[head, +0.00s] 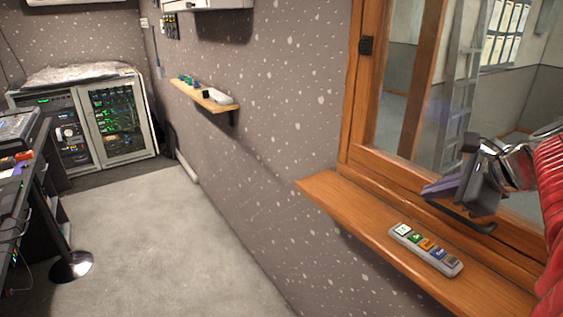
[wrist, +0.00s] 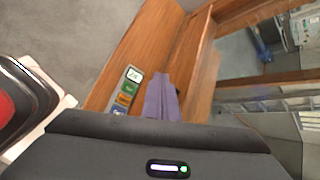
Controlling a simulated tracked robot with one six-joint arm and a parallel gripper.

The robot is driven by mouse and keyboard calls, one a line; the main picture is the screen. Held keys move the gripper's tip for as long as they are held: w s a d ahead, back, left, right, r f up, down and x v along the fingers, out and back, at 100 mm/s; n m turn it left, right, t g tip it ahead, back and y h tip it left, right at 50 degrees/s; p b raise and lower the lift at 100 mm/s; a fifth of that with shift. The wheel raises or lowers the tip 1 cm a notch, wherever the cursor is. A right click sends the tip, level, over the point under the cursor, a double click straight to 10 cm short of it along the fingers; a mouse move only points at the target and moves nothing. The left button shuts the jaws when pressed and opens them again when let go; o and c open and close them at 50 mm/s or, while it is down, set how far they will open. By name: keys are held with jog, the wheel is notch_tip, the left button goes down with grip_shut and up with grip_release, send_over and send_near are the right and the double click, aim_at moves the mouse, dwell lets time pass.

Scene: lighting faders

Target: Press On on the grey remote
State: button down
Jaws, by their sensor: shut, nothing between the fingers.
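The grey remote (head: 426,249) lies flat on the wooden window sill, with a row of coloured buttons: white, green, orange, blue and a dark end. In the wrist view the remote (wrist: 125,91) lies just left of my fingers, its white button (wrist: 134,76) farthest away. The labels are too small to read surely. My gripper (head: 436,188) is above the sill, behind the remote on the window side, and apart from it. In the wrist view my gripper's purple fingers (wrist: 161,92) are together and empty. Part of the remote's near end is hidden in the wrist view.
The sill (head: 335,194) is bare left of the remote. The wooden window frame (head: 354,140) and glass stand close behind my gripper. A small wall shelf (head: 205,97) with objects, a rack cabinet (head: 120,120) and a desk are farther off. The floor (head: 150,240) is clear.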

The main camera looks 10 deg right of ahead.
aim_at(416, 236)
jog(key=shift+s+f, duration=0.1)
jog(key=shift+f, duration=0.05)
jog(key=shift+f, duration=4.2)
jog(key=shift+f, duration=0.15)
jog(key=shift+f, duration=0.3)
jog(key=shift+f, duration=0.3)
jog(key=shift+r, duration=0.75)
